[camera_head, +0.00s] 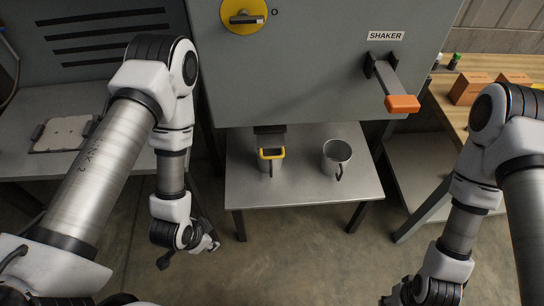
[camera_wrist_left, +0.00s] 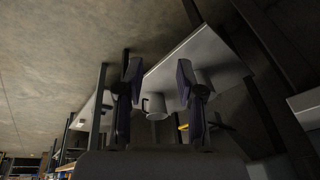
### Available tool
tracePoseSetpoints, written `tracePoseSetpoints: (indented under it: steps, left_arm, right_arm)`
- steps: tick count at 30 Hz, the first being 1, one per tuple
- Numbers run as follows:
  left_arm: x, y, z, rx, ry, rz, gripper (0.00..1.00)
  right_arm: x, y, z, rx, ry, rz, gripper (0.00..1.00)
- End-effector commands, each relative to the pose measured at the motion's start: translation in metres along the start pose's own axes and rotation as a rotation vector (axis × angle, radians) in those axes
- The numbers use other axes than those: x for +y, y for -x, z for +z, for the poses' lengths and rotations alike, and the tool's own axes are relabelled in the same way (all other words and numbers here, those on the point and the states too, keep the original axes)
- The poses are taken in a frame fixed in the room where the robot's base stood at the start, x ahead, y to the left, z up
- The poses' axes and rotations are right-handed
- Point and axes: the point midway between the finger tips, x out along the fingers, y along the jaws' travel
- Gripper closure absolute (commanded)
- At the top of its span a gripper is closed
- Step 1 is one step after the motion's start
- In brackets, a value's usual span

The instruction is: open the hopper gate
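A grey cabinet (camera_head: 310,60) fills the upper middle of the head view. My left gripper (camera_head: 192,257) hangs low, left of and below the small metal table. In the left wrist view its two fingers (camera_wrist_left: 163,95) are apart with nothing between them. My right gripper (camera_head: 392,299) is at the bottom edge, mostly cut off, so its fingers cannot be judged.
The metal table (camera_head: 300,190) carries a metal mug (camera_head: 337,157) at its right. A lever with an orange grip (camera_head: 402,104) sticks out under the SHAKER label (camera_head: 385,36). A yellow rotary switch (camera_head: 243,15) is at top. A wooden bench (camera_head: 470,110) with bricks stands right.

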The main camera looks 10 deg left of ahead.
Motion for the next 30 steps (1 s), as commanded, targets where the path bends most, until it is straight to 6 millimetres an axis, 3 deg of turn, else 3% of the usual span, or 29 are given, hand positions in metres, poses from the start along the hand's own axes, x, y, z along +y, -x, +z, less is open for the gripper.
tracePoseSetpoints:
  steps: [5, 9, 15, 18, 22, 25, 30]
  left_arm:
    - [-0.032, -0.037, -0.082, 0.342, -0.532, -0.196, 0.63]
    - [-0.055, -0.064, -0.148, 0.596, -0.911, -0.489, 0.63]
    - [-0.076, -0.089, -0.207, 0.839, -1.205, -0.932, 0.63]
    - [-0.083, -0.107, -0.221, 0.929, -1.235, -1.074, 0.63]
    - [-0.090, -0.134, -0.225, 0.970, -1.235, -1.141, 0.63]
    - [-0.093, -0.142, -0.224, 0.973, -1.232, -1.160, 0.63]
    - [-0.094, -0.140, -0.232, 0.977, -1.233, -1.166, 0.63]
  right_arm:
    - [0.000, -0.038, 0.000, 0.001, 0.000, 0.000, 0.60]
    - [0.001, -0.096, 0.000, -0.001, 0.000, 0.000, 0.60]
    - [0.001, -0.193, 0.000, 0.000, 0.000, 0.000, 0.60]
    - [0.002, -0.244, 0.000, 0.000, 0.000, 0.000, 0.60]
    - [0.002, -0.294, 0.000, -0.001, 0.000, 0.000, 0.60]
    - [0.002, -0.312, 0.000, 0.000, 0.000, 0.000, 0.60]
    - [0.002, -0.312, 0.000, 0.001, 0.000, 0.000, 0.60]
